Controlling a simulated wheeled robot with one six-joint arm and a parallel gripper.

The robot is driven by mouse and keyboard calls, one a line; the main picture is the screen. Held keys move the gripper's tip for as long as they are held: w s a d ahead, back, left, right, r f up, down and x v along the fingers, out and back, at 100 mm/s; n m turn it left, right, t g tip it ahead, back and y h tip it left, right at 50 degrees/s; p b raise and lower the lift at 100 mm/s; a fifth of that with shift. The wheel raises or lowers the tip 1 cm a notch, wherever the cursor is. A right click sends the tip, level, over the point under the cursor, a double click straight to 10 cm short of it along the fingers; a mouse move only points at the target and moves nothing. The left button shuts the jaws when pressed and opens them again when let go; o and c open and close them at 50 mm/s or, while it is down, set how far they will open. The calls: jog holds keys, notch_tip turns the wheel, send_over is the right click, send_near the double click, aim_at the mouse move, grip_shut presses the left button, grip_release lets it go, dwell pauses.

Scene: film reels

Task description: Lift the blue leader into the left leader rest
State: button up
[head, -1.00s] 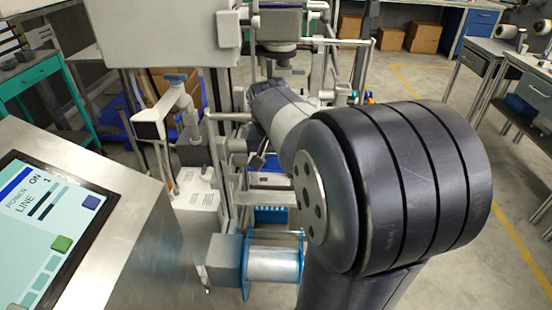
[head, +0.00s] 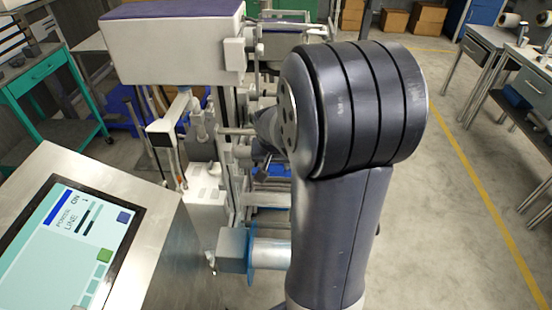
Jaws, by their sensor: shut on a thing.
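My gripper (head: 263,163) shows only as a small dark part beyond my arm, in front of the machine's left column. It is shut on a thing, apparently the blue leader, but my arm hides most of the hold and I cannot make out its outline. Blue shows just below the gripper, and I cannot tell whether it is the leader or something behind it. Low on the machine, a reel with blue flanges (head: 270,253) sits beside a grey-blue block (head: 233,249). I cannot pick out the left leader rest for sure.
A control panel with a lit screen (head: 70,240) fills the lower left. The machine's big white box (head: 172,45) stands above the work area. A green trolley (head: 50,95) is at the left, benches (head: 490,70) at the right. Floor at the right is open.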

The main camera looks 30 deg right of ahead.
jog(key=shift+f+b, duration=3.75)
jog(key=shift+f, duration=0.95)
jog(key=shift+f+b, duration=1.4)
jog(key=shift+f, duration=0.05)
jog(key=o, duration=1.2)
jog(key=p+v, duration=0.1)
jog(key=v, duration=0.9)
jog(key=shift+s+r+p, duration=0.15)
jog(key=shift+r+p, duration=0.15)
jog(key=shift+r, duration=0.1)
jog(key=shift+f, duration=0.1)
jog(key=b+x, duration=0.1)
jog(key=x, duration=0.9)
jog(key=shift+f+b, duration=0.3)
jog(key=shift+f, duration=0.05)
jog(key=shift+r+p, duration=0.35)
jog(key=shift+f, duration=0.15)
